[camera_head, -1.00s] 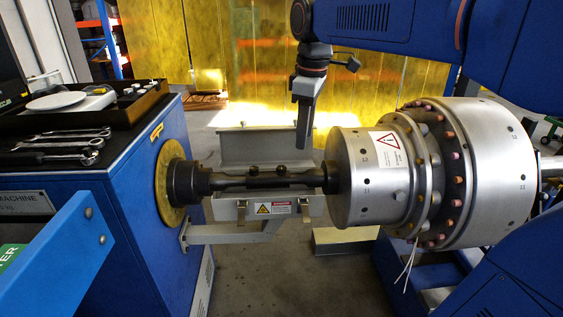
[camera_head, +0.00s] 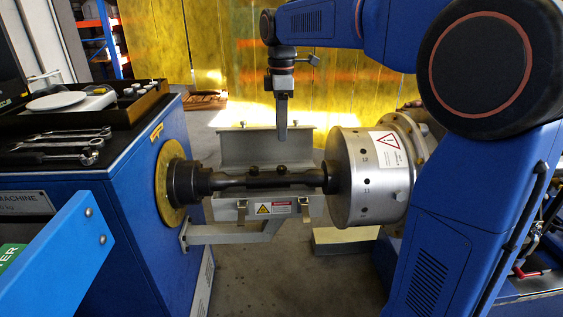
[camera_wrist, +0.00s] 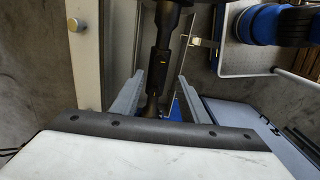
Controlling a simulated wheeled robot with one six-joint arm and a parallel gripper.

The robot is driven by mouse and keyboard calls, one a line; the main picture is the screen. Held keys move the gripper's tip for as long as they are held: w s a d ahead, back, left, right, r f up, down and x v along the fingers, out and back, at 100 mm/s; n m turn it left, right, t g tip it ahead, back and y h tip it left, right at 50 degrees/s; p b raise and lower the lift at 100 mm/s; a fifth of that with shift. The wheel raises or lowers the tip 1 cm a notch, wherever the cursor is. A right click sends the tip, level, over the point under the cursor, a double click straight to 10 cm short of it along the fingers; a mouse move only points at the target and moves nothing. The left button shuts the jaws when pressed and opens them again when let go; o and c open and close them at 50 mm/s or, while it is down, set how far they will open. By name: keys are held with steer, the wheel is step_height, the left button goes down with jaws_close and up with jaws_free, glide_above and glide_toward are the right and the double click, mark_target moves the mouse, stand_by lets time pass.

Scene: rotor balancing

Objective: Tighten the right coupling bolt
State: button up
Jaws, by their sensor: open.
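The right coupling bolt (camera_head: 281,170) is a small dark knob on top of the dark horizontal coupling shaft (camera_head: 230,182). The left coupling bolt (camera_head: 253,171) stands beside it. My gripper (camera_head: 282,138) points down above the right bolt, apart from it by a visible gap. In the wrist view my gripper (camera_wrist: 160,76) is open, its two grey fingers apart with nothing held. The dark shaft (camera_wrist: 160,45) runs between and below the fingers there. I cannot clearly make out the bolts in the wrist view.
An open grey guard (camera_head: 265,145) stands behind and under the shaft. A silver rotor drum (camera_head: 350,195) is at the right, partly hidden by my arm. The blue machine (camera_head: 150,235) at left carries wrenches (camera_head: 60,145) and a tray with a white dish (camera_head: 56,101).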

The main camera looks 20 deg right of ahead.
mark_target(281, 167)
step_height(281, 167, down, 12)
steer(key=shift+r, duration=0.1)
stand_by(0.4)
jaws_close()
